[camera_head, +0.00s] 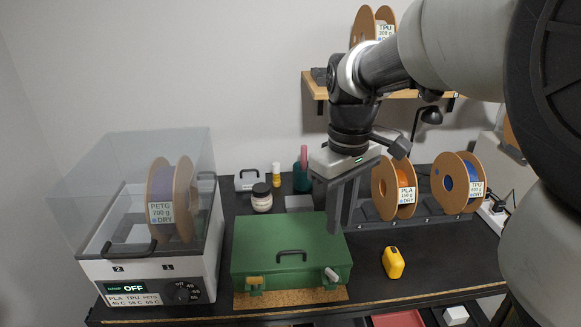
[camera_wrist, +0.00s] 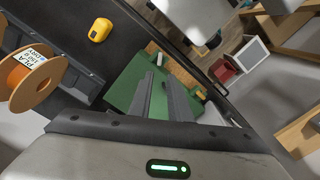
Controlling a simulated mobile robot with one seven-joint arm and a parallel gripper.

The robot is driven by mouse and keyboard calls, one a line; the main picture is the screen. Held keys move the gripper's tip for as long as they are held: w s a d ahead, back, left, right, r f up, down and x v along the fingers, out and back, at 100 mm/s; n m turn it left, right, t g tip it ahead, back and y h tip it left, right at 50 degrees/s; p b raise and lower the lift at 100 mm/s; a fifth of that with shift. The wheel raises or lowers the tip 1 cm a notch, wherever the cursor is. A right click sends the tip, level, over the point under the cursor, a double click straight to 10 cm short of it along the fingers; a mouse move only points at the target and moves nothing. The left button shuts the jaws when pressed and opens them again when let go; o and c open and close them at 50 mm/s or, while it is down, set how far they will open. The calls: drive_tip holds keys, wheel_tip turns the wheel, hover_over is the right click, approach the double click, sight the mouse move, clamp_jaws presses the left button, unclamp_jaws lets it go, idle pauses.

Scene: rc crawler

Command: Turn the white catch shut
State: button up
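A closed green case (camera_head: 285,246) with a dark handle lies on the dark bench. Its white catch (camera_head: 331,274) is at the right of the front face and sits tilted. My gripper (camera_head: 341,228) hangs fingers-down over the case's right end, above and behind the white catch. In the wrist view my gripper (camera_wrist: 161,78) has its two fingers apart with nothing between them. The green case (camera_wrist: 128,82) lies beyond them, and the white catch (camera_wrist: 161,58) shows just past the fingertips.
A yellow device (camera_head: 393,262) stands right of the case. Filament spools (camera_head: 394,188) stand behind it on the right. A cork mat (camera_head: 290,298) lies under the case's front edge.

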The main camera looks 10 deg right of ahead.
sight(332, 272)
wheel_tip(332, 272, down, 15)
drive_tip(key=shift+r+b, duration=0.2)
drive_tip(key=shift+b, duration=0.45)
drive_tip(key=shift+w, duration=0.1)
clamp_jaws()
